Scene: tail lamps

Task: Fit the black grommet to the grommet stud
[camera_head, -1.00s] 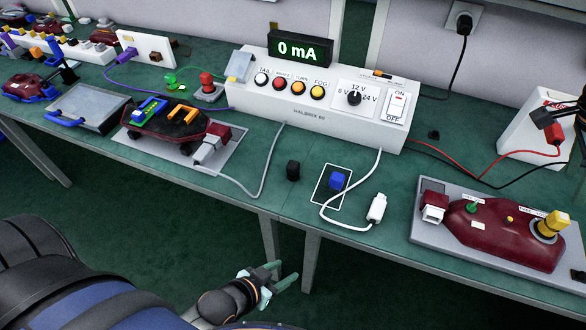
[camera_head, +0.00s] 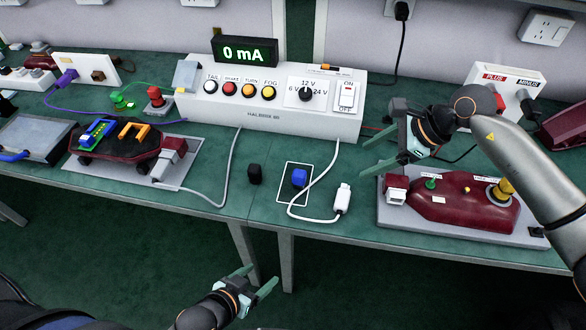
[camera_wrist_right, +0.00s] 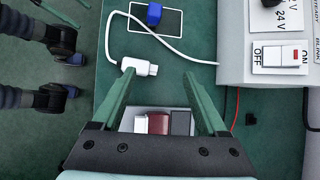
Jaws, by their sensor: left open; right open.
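My right gripper (camera_head: 366,156) is open and empty above the table, just behind the lamp's left end. My left gripper (camera_head: 262,275) is open and empty, low in front of the table.
A white cable plug (camera_head: 342,199) lies on the table near the lamp plate. The white power box (camera_head: 270,105) reads 0 mA. A second lamp (camera_head: 120,142) stands on the left. Red and black leads run behind my right gripper.

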